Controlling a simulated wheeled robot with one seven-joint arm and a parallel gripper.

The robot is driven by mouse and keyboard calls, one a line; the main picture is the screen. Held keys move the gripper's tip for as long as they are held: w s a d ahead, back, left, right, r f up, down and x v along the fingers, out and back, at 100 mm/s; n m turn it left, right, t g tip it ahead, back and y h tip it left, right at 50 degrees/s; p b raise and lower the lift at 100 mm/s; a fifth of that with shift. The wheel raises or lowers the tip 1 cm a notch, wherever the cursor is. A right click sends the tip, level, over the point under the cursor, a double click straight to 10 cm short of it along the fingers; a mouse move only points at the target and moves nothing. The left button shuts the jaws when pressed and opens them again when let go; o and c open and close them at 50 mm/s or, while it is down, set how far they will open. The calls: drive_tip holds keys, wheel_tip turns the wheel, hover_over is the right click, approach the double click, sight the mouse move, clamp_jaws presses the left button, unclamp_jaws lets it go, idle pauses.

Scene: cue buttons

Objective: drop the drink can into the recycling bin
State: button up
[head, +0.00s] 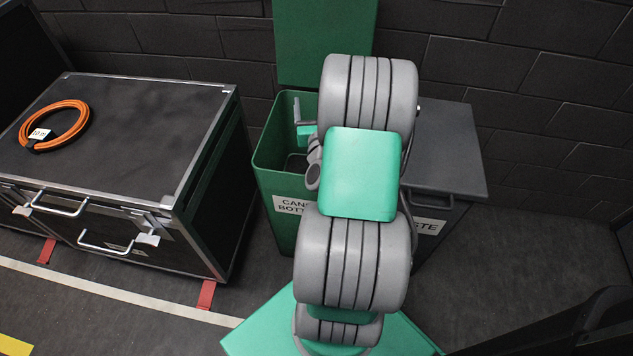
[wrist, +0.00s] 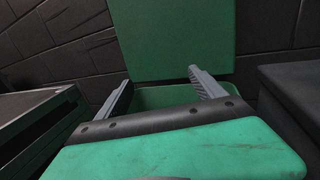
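The recycling bin (head: 277,215) is green, with a white label reading roughly "CANS" and "BOTTLES", partly hidden by my arm. Its green lid (head: 325,40) stands raised behind it. My gripper (head: 299,116) is over the bin's open top; one finger shows in the head view. In the wrist view both fingers of my gripper (wrist: 160,78) are spread apart, with nothing seen between them but the bin (wrist: 160,97) and its lid (wrist: 175,40) beyond. The drink can is not visible in either view; the bin's inside is mostly hidden.
A dark grey waste bin (head: 447,150) with a closed lid stands right of the green bin. A black flight case (head: 130,130) with an orange cable coil (head: 55,125) stands to the left. A dark brick wall (head: 510,80) is behind.

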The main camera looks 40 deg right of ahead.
drive_tip(key=shift+s, duration=0.1)
drive_tip(key=shift+b+v, duration=1.5)
drive_tip(key=shift+v, duration=2.35)
